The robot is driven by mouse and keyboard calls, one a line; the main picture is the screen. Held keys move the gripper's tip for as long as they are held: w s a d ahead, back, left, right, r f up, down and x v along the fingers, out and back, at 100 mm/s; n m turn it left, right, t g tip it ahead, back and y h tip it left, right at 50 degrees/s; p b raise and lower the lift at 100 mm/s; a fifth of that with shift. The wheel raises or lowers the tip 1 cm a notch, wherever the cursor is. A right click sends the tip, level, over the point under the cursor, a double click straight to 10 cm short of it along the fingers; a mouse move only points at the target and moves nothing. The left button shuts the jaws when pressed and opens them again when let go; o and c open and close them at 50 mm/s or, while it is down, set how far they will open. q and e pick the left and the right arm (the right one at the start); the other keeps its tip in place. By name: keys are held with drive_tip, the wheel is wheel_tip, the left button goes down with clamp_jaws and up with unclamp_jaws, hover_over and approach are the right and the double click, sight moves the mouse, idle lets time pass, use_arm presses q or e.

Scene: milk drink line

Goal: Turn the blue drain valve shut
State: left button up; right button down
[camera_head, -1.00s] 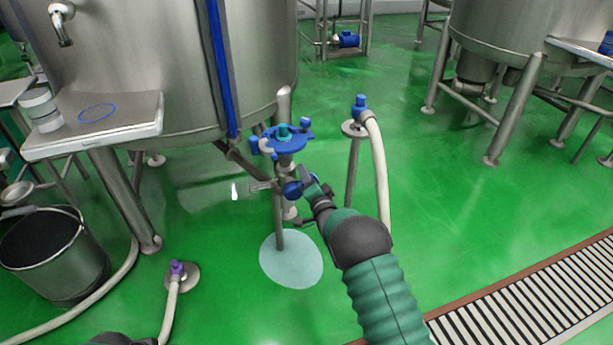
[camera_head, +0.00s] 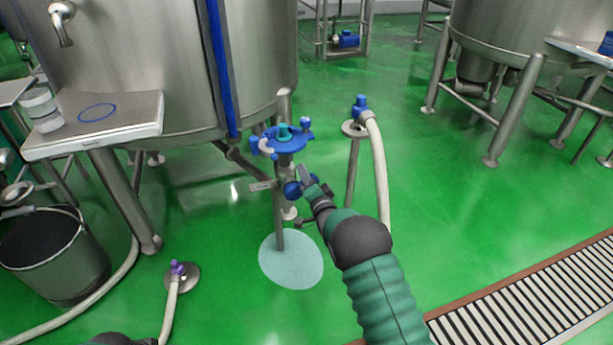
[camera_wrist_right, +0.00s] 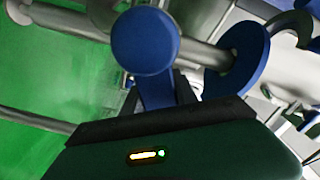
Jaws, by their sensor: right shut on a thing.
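The blue drain valve (camera_head: 292,189) sits on the pipe below the tank outlet, under a larger blue round fitting (camera_head: 268,141) with a teal centre. My right gripper (camera_head: 309,184) reaches in from the lower right and is at the valve's handle. In the right wrist view, a blue round knob (camera_wrist_right: 145,40) with a blue stem runs down between the jaws of my right gripper (camera_wrist_right: 160,92), which is shut on it. A blue disc (camera_wrist_right: 238,60) is beside it on the pipe. The jaw tips are partly hidden. My left gripper does not clearly show.
A post with a blue-capped hose (camera_head: 376,165) stands close to the right of the valve. A steel shelf (camera_head: 95,125) and a black bucket (camera_head: 55,265) are at left. A purple-capped hose (camera_head: 172,295) is at lower left. Green floor is clear at right, before a drain grate (camera_head: 530,295).

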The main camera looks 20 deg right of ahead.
drive_tip(key=shift+s+d+f, duration=0.1)
drive_tip(key=shift+d+f, duration=0.1)
drive_tip(key=shift+d+f+m+p, duration=0.2)
drive_tip(key=shift+f+m+p, duration=0.45)
drive_tip(key=shift+m, duration=0.9)
drive_tip(key=shift+d+f+m+p, duration=0.2)
drive_tip(key=shift+f+m, duration=0.7)
drive_tip(key=shift+m, duration=0.65)
drive_tip(key=c, duration=1)
unclamp_jaws()
drive_tip(key=shift+o, duration=0.2)
drive_tip(key=shift+a+r, duration=0.1)
